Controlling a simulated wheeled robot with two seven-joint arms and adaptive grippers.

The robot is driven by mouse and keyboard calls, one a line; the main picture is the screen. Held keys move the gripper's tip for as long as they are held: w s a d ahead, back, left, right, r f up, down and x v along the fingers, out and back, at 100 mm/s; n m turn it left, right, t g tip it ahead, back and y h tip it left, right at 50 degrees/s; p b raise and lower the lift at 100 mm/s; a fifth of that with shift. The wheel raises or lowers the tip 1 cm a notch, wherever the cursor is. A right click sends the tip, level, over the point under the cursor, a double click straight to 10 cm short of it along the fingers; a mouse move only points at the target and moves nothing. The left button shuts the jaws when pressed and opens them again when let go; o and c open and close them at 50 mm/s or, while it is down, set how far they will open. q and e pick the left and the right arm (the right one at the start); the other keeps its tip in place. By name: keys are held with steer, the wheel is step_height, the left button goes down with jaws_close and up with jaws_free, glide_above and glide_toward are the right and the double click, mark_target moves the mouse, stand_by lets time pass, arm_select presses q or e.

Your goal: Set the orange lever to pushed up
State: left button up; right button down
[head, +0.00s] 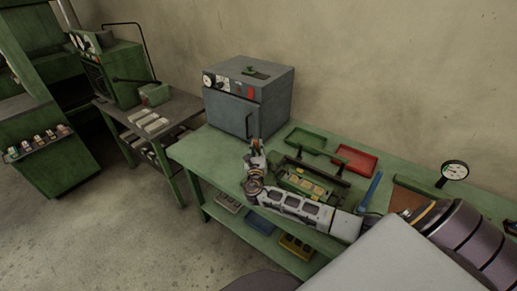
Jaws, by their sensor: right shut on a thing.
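My right arm reaches in from the lower right across the green workbench (185,150). My right gripper (257,151) is at its far end, at the bench's front edge, just below the grey cabinet. It is shut, with a small orange-brown piece (256,143) at its fingertips. This may be the orange lever, but it is too small to tell, and I cannot make out how it is set. My left gripper is not in view.
A grey cabinet (225,112) stands at the bench's back left. A green tray (305,138), a red tray (356,161), a blue bar (371,188) and a dial gauge (454,171) are on the bench. My forearm partly covers a frame with dark handles (312,170).

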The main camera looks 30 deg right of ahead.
steer(key=shift+s+a+f+n+t+h+b, duration=0.25)
steer(key=shift+a+f+n+t+b, duration=0.3)
steer(key=shift+b, duration=0.45)
steer(key=shift+s+a+f+n+t+h+b, duration=0.15)
steer(key=shift+s+a+f+n+t+b, duration=0.25)
steer(key=shift+a+t+b, duration=0.45)
steer(key=shift+w+d+r, duration=0.1)
steer(key=shift+d+r, duration=0.05)
steer(key=c, duration=1.4)
jaws_free()
steer(key=shift+o, duration=0.2)
steer(key=v, duration=1.2)
steer(key=shift+r, duration=0.2)
